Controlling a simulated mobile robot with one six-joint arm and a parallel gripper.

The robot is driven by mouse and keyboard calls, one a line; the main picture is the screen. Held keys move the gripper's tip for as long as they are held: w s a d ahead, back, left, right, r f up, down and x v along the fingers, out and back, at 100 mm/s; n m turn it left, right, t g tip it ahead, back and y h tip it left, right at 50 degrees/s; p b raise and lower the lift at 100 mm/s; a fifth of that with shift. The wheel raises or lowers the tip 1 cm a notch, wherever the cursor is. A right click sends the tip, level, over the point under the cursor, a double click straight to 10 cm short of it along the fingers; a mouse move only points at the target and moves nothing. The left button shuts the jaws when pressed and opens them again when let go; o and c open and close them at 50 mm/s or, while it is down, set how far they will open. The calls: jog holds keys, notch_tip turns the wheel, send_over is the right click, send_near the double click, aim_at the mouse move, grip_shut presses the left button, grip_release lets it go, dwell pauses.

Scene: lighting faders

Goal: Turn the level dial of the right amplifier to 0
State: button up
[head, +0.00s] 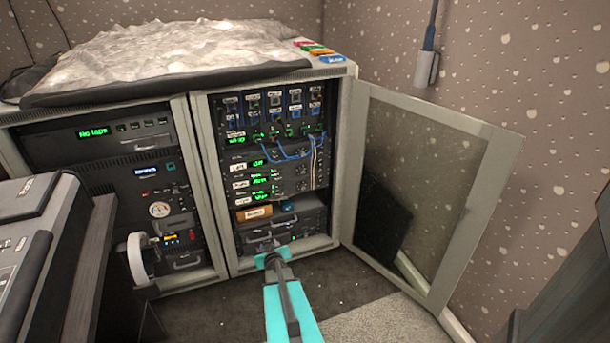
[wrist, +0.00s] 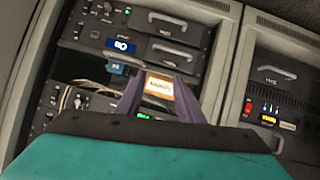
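The amplifiers (head: 272,172) are dark stacked units in the open rack, with white name labels and green displays. One label seems to read "Left"; I cannot surely tell which unit is the right amplifier. Small round dials (head: 301,170) sit at the right side of these units; their settings are too small to read. My gripper (head: 275,258) is in front of the rack's lower part, below the amplifiers and apart from the dials. In the wrist view its purple fingers (wrist: 158,85) stand apart, with an orange-and-white labelled box (wrist: 160,87) seen between them. I see no grip on it.
The glass door (head: 440,190) stands open at the right of the rack. Blue cables (head: 290,150) hang across the upper amplifier area. A dark console (head: 25,230) stands at the left. A second rack cabinet (head: 130,190) adjoins on the left. Some floor (head: 385,325) is clear.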

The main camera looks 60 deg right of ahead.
aim_at(303, 172)
jog(key=s+d+r+t+h+p, duration=0.1)
jog(key=s+d+r+t, duration=0.1)
jog(key=s+d+r, duration=0.3)
jog(key=s+d+r+t+h+p, duration=0.1)
jog(key=s+d+r, duration=0.4)
jog(key=d+r, duration=0.8)
jog(key=shift+s+d+r+n+t+h, duration=0.25)
jog(key=shift+t+h, duration=0.35)
jog(key=shift+t, duration=0.5)
jog(key=shift+w+d, duration=0.15)
jog(key=shift+w, duration=0.05)
jog(key=shift+x, duration=6.75)
grip_shut()
